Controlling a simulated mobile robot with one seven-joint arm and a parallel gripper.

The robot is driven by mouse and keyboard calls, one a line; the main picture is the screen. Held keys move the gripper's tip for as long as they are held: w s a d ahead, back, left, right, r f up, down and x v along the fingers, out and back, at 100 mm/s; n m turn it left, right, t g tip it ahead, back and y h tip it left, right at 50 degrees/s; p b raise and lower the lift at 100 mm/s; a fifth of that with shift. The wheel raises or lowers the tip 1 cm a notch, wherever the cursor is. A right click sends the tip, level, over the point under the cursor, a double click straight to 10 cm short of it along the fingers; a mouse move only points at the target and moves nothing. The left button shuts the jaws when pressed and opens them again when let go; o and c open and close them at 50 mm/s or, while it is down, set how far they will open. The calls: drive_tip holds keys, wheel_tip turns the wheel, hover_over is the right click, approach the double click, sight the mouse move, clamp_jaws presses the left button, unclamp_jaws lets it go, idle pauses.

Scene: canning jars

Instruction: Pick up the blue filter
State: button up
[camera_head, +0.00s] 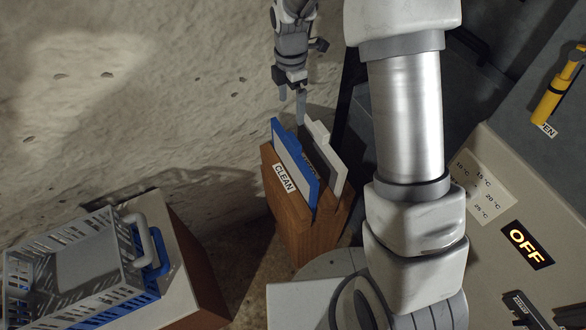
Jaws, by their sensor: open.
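The blue filter (296,163) stands tilted in a brown wooden holder (282,203) labelled CLEAN, its upper part and top tab sticking out. A white filter (332,163) stands beside it on the right in the same holder. My gripper (291,106) is above and behind the blue filter's top, pointing down, with its fingers apart and nothing visible between them. The fingertips look close to the filters' top tabs; I cannot tell whether they touch. The lower parts of both filters are hidden in the holder.
A grey and blue slotted basket (75,262) sits on a box (180,262) at the lower left. A machine panel with an OFF display (527,245) and a yellow handle (553,97) stand at the right. A rough stone wall (130,90) lies behind the holder.

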approach(293, 139)
drive_tip(key=f, duration=0.5)
drive_tip(key=shift+s+a+f, duration=0.15)
drive_tip(key=shift+a, duration=0.1)
drive_tip(key=shift+d+f, duration=0.15)
drive_tip(key=shift+f, duration=1.25)
drive_tip(key=shift+d+f, duration=0.1)
drive_tip(key=shift+f, duration=1.25)
drive_tip(key=shift+w, duration=0.2)
clamp_jaws()
